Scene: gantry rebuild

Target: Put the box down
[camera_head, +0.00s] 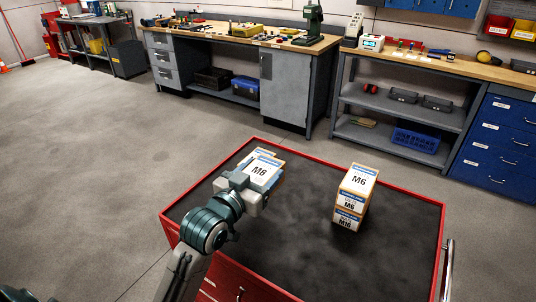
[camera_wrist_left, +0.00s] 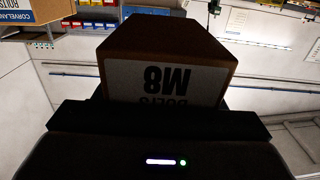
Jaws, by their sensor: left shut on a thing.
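The box marked M8 (camera_head: 263,168), cardboard with a white and blue label, is over the left part of the red cart's dark top. My left gripper (camera_head: 250,187) is shut on it. I cannot tell whether its underside touches the cart top. A cardboard edge shows just behind it; whether it belongs to another box is unclear. In the left wrist view the M8 box (camera_wrist_left: 165,80) fills the middle, its label upside down, and the fingers (camera_wrist_left: 160,115) are dark. My right gripper is not in view.
The red cart (camera_head: 405,197) has a dark mat top. A box marked M6 (camera_head: 358,180) sits on a box marked M10 (camera_head: 347,220) to the right. The mat between them and my gripper is clear. Workbenches (camera_head: 285,92) with tools stand behind, across open floor.

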